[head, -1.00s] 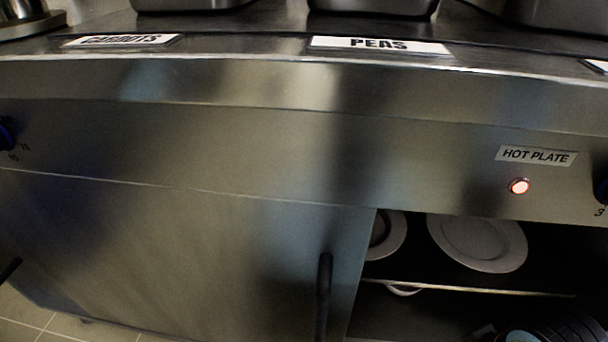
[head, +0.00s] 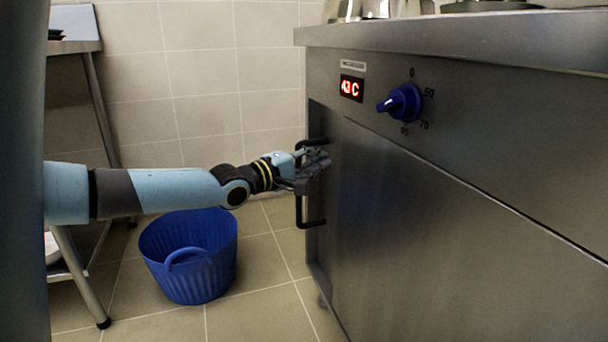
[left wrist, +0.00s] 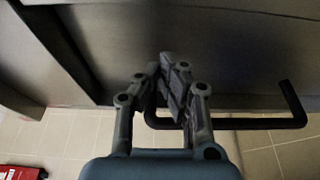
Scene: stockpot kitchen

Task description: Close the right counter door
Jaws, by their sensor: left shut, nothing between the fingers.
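The counter (head: 450,130) shows at its left end in the head view, with a flat steel door panel (head: 400,240). A black bar handle (head: 311,222) stands upright near the front's left edge; it also shows in the left wrist view (left wrist: 270,123). I cannot tell which door it belongs to. My left gripper (head: 318,163) is shut and empty at the upper part of the handle, its fingertips close to the steel front. In the left wrist view, the gripper (left wrist: 172,75) overlaps the handle bar; contact is unclear. The right gripper is out of view.
A blue bucket (head: 190,262) stands on the tiled floor below my left arm. A metal table (head: 85,120) stands at the left. A blue knob (head: 401,103) sticks out of the counter front. Tiled floor between bucket and counter is free.

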